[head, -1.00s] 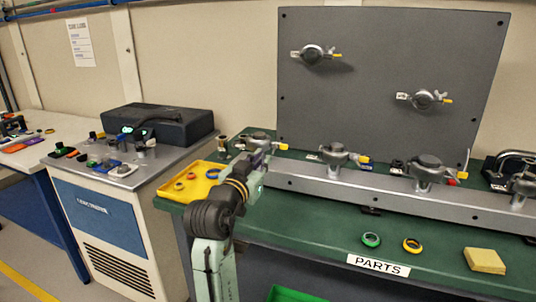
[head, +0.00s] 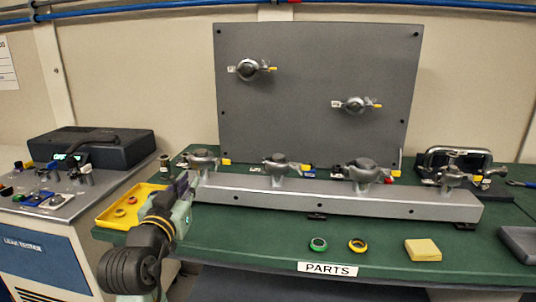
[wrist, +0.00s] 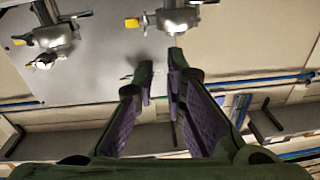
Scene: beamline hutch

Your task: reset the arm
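My arm reaches up from the lower left of the head view. My gripper (head: 187,184) is by the left end of the grey rail, close to the leftmost valve (head: 203,161); I cannot tell from here whether they touch. In the wrist view my gripper (wrist: 158,68) shows two dark fingers with purple pads. They stand apart with nothing between them. Beyond the fingertips is a silver valve (wrist: 177,18) with a yellow tip, and another valve (wrist: 50,36) is at the upper left.
The grey rail (head: 330,199) with several valves runs along the green bench (head: 215,235). A grey panel (head: 320,65) stands behind it. A yellow tray (head: 112,217) with rings lies left of my gripper. Two rings and a yellow block (head: 423,250) lie at the front, and a grey tray (head: 519,243) at the right.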

